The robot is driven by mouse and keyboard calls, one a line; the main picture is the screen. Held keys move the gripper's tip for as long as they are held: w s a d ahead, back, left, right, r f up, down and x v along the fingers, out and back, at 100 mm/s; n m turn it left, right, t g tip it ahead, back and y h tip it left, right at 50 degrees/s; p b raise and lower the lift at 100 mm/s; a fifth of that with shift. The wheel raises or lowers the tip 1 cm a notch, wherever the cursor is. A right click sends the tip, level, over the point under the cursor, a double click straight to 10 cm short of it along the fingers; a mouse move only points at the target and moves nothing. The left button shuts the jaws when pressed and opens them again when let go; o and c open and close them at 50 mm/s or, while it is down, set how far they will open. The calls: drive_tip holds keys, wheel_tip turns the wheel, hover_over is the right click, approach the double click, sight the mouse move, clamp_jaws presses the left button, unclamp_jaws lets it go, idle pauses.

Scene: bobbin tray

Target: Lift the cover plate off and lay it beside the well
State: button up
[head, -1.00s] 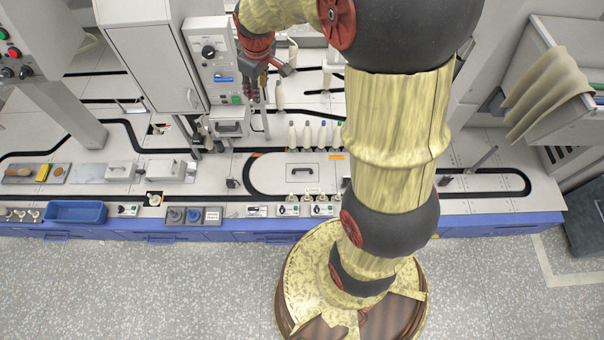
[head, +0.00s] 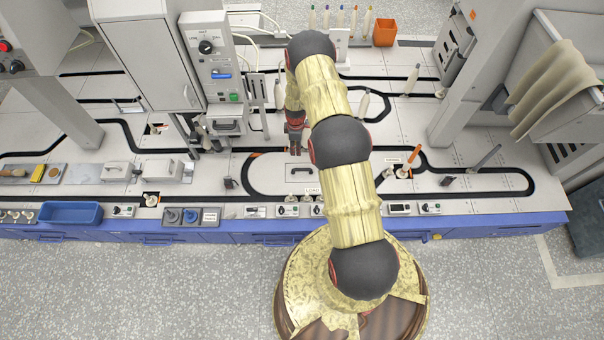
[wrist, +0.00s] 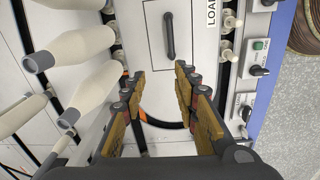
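The cover plate (head: 291,179) is a light flat panel with a black bar handle (head: 300,170). It lies flat in the deck, inside the dark looped track. In the wrist view the plate (wrist: 193,45) and its handle (wrist: 168,37) are at the top centre, beyond my fingertips. My gripper (head: 295,146) points down at the plate's back side in the head view. In the wrist view my gripper (wrist: 158,82) is open, with nothing between its fingers and clear of the handle. The well is not visible.
Several pale bobbins (wrist: 85,90) stand close on the left in the wrist view. Knobs and switches (wrist: 258,70) line the front edge. An orange-tipped post (head: 408,160) stands to the right. Flat deck (head: 265,178) is clear left of the plate.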

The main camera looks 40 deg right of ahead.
drive_tip(key=b, duration=0.1)
hover_over(302, 169)
drive_tip(key=shift+n, duration=0.4)
wheel_tip(302, 169, down, 11)
drive_tip(key=shift+s+f, duration=0.15)
drive_tip(key=f+b, duration=0.1)
drive_tip(key=f, duration=0.1)
drive_tip(key=f+b, duration=0.1)
drive_tip(key=f, duration=0.1)
drive_tip(key=f+b, duration=0.1)
drive_tip(key=f, duration=0.1)
drive_tip(key=shift+w, duration=0.25)
drive_tip(key=shift+d+r, duration=0.1)
drive_tip(key=shift+c, duration=1)
clamp_jaws()
